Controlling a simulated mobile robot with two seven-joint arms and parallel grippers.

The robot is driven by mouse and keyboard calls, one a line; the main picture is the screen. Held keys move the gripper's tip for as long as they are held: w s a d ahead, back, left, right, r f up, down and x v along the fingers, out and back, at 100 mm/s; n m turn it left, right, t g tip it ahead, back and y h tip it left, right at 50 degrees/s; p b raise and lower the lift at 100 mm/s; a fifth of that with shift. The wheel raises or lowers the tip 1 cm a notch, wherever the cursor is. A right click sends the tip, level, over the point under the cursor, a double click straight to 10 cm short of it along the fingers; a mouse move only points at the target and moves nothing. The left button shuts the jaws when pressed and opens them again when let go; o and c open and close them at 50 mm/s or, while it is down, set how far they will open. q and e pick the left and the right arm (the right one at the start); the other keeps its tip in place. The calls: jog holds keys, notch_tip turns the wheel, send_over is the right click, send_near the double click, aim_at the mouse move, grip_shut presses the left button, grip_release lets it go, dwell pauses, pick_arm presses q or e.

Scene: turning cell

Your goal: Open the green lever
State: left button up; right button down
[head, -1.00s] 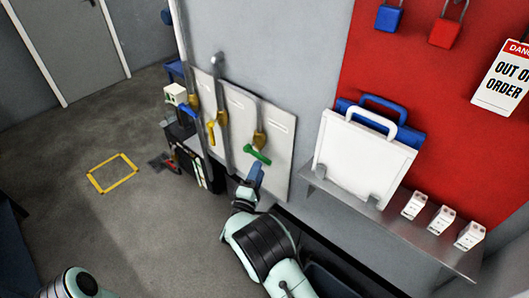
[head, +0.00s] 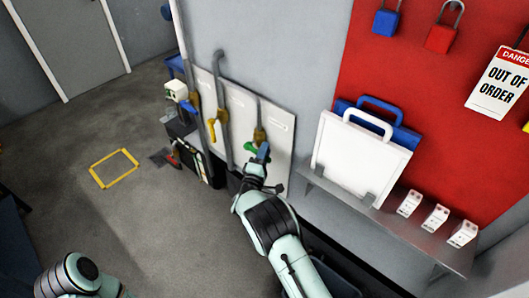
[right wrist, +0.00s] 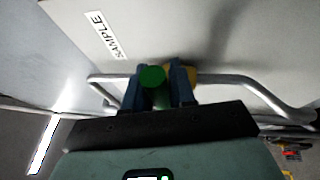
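The green lever (head: 249,146) sits on a brass valve (head: 260,134) on a grey pipe against the pale wall panel. My right gripper (head: 262,153), with blue fingers, is at the lever and hides part of it. In the right wrist view the lever's round green end (right wrist: 152,77) lies between the two blue fingers (right wrist: 157,88), close to both. Whether they press on it cannot be told. Only part of my left arm shows at the lower left of the head view; its gripper is out of view.
A yellow lever (head: 212,130) and a blue lever (head: 188,106) are on pipes to the left. A steel shelf (head: 345,202) with a white case (head: 360,160) and small white boxes stands out to the right. The floor at left is mostly clear, with a yellow square (head: 115,168).

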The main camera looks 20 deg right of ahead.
pick_arm(q)
jog(key=s+f+b, duration=0.6)
jog(key=f+b, duration=0.4)
jog(key=f, duration=0.1)
jog(key=shift+f+g, duration=0.25)
jog(key=shift+g, duration=0.15)
pick_arm(e)
jog(key=shift+w+a+f+m+h, duration=0.15)
jog(key=shift+f+m+h, duration=0.55)
jog(key=shift+m, duration=0.8)
jog(key=shift+w+a+f+m+h, duration=0.15)
jog(key=shift+f+m+h, duration=0.55)
jog(key=shift+m, duration=0.8)
jog(key=shift+w+f+m+h, duration=0.15)
jog(key=shift+f+m+h, duration=0.55)
jog(key=shift+m, duration=0.8)
pick_arm(q)
jog(key=shift+s, duration=0.1)
pick_arm(e)
jog(key=shift+r, duration=0.15)
jog(key=c, duration=1)
grip_release()
jog(key=shift+c, duration=0.2)
pick_arm(q)
jog(key=shift+f+b, duration=0.55)
pick_arm(e)
jog(key=v, duration=1.3)
jog(key=shift+a, duration=0.25)
